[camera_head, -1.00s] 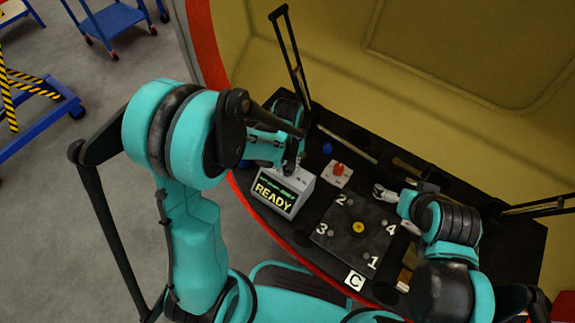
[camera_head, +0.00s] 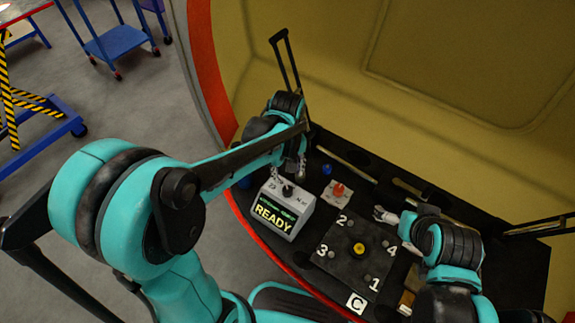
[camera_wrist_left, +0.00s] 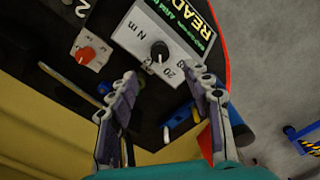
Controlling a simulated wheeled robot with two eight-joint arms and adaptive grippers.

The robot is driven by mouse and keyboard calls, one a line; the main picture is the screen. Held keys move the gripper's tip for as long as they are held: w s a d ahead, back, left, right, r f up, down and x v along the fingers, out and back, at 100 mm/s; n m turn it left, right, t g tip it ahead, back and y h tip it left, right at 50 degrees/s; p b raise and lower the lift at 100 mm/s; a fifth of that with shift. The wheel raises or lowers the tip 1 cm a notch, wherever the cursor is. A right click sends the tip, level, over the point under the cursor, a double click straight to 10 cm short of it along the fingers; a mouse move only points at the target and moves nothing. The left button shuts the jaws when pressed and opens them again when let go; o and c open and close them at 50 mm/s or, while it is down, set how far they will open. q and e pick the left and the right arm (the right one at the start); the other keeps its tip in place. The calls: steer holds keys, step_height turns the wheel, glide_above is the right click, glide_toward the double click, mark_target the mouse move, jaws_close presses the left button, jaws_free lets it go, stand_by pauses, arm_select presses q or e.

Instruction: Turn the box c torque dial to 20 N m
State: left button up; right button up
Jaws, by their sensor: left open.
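The grey torque box (camera_head: 284,226) has a green screen reading READY and a black dial (camera_head: 288,191) on its top face. In the left wrist view the dial (camera_wrist_left: 160,51) has a white pointer line and sits beside the labels "N m", 12 and 20; the pointer appears turned toward the 12 side. My left gripper (camera_head: 289,173) is open and empty, just behind the dial. In the left wrist view its fingers (camera_wrist_left: 167,78) straddle the space short of the dial, not touching it. My right gripper (camera_head: 383,214) is small in view, near the plate marked C.
A dark plate (camera_head: 338,262) with numbered bolts, a yellow knob (camera_head: 359,249) and a C label (camera_head: 356,303) lies right of the box. A red knob (camera_head: 339,189) on a white base and a blue object (camera_head: 327,169) stand close by. The yellow shell wall (camera_head: 400,120) rises behind.

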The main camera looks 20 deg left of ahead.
arm_select(q)
steer(key=shift+r, duration=1.5)
steer(key=s+a+r+m+t, duration=0.2)
steer(key=s+m+t, duration=0.1)
steer(key=s, duration=0.2)
steer(key=s+a+r+m+t, duration=0.2)
steer(key=s+r+m+t, duration=0.1)
steer(key=s+t, duration=0.1)
steer(key=shift+s+a+m, duration=0.3)
steer(key=shift+s+m, duration=0.1)
steer(key=shift+s, duration=0.15)
